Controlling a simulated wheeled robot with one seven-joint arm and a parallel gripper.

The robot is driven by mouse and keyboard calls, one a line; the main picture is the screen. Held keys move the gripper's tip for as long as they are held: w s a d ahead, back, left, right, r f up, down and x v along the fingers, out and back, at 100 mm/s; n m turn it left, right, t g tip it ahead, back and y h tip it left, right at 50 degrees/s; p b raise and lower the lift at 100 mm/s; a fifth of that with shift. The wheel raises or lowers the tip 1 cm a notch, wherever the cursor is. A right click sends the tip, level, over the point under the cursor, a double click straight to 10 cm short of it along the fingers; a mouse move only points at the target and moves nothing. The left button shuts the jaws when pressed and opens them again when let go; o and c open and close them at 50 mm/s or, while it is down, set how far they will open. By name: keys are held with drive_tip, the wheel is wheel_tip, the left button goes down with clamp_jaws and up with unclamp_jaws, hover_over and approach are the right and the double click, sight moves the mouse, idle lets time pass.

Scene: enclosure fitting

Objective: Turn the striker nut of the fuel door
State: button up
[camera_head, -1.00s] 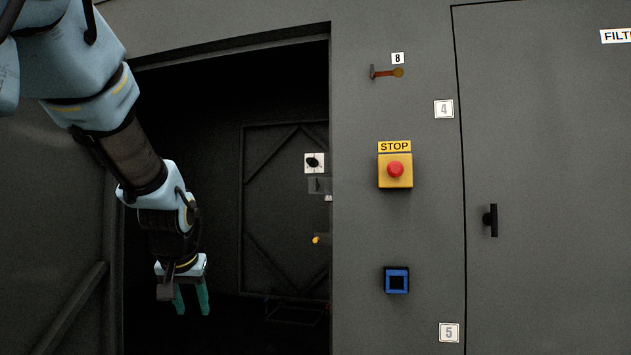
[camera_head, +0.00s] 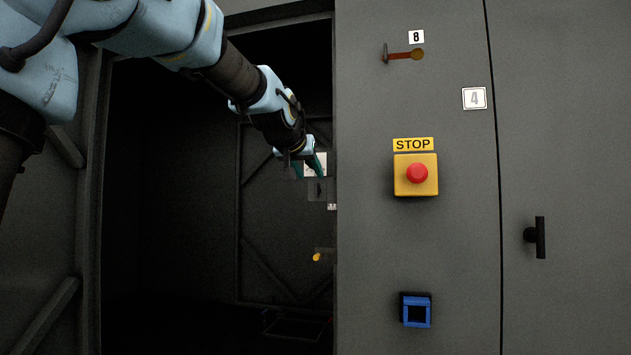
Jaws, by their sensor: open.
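I cannot pick out the striker nut for certain, and no door in view is marked as the fuel door. My gripper (camera_head: 309,172) is open, with teal fingers, inside the dark doorway near its right edge. In the picture it overlaps a white plate (camera_head: 318,158), whose dark middle is now mostly hidden. I cannot tell whether they touch. A small grey bracket (camera_head: 317,190) shows just below the fingers. A yellow-orange knob (camera_head: 316,257) sits lower on the same side.
The doorway's right edge stands close beside my gripper. On the grey front panel are a red stop button (camera_head: 417,174) on a yellow box, a blue square frame (camera_head: 416,312), and a small red-handled lever (camera_head: 404,55) under label 8. A black handle (camera_head: 540,238) is on the right door.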

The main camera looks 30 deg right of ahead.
sight(316, 185)
drive_tip(key=p+x, duration=0.1)
drive_tip(key=x, duration=0.6)
drive_tip(key=shift+f, duration=0.1)
drive_tip(key=shift+c, duration=0.3)
clamp_jaws()
